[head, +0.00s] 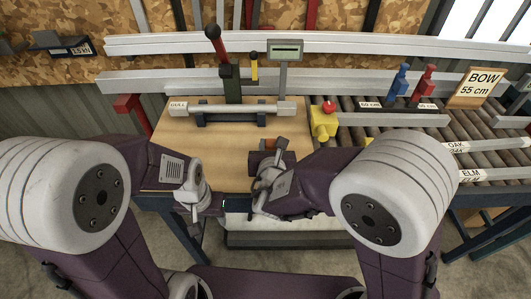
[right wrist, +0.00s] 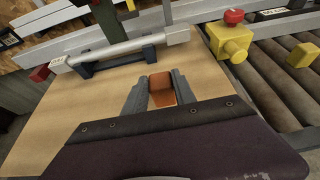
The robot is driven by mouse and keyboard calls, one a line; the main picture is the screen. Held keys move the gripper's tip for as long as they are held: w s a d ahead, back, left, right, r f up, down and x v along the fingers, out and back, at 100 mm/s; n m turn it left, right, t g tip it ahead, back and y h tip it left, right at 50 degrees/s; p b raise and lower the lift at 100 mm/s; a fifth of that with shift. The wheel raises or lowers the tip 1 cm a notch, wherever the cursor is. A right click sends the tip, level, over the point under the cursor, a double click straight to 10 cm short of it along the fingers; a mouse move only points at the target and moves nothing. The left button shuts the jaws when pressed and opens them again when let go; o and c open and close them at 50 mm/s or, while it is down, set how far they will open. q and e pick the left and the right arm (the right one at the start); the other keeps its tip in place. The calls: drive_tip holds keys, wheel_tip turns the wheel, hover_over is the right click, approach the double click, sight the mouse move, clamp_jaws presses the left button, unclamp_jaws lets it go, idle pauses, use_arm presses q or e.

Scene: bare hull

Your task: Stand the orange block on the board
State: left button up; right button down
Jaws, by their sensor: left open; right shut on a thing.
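The orange block (right wrist: 161,88) sits between the fingers of my right gripper (right wrist: 162,91) in the right wrist view. My right gripper is shut on it over the tan board (right wrist: 95,105). In the head view, my right gripper (head: 268,168) is near the board's front edge, and the block's top (head: 269,144) shows just beyond it. I cannot tell whether the block touches the board. The board (head: 185,145) has a bare stretch left of the block. My left gripper (head: 207,209) is open and empty at the board's front edge.
A metal bar (head: 238,109) rests on dark supports at the board's back, by a red-handled lever (head: 228,65). A yellow fixture with a red knob (head: 324,122) stands to the right. A roller conveyor (head: 380,128) with labelled bars lies beyond it.

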drive_tip(key=shift+w+a+f, duration=0.3)
drive_tip(key=shift+a+f, duration=0.1)
drive_tip(key=shift+a, duration=0.15)
wheel_tip(320, 180, down, 3)
drive_tip(key=shift+s+d+f+b, duration=0.1)
drive_tip(key=shift+f+b, duration=0.1)
drive_tip(key=shift+b, duration=0.35)
drive_tip(key=shift+f, duration=0.3)
drive_tip(key=shift+f, duration=0.15)
drive_tip(key=c, duration=1)
unclamp_jaws()
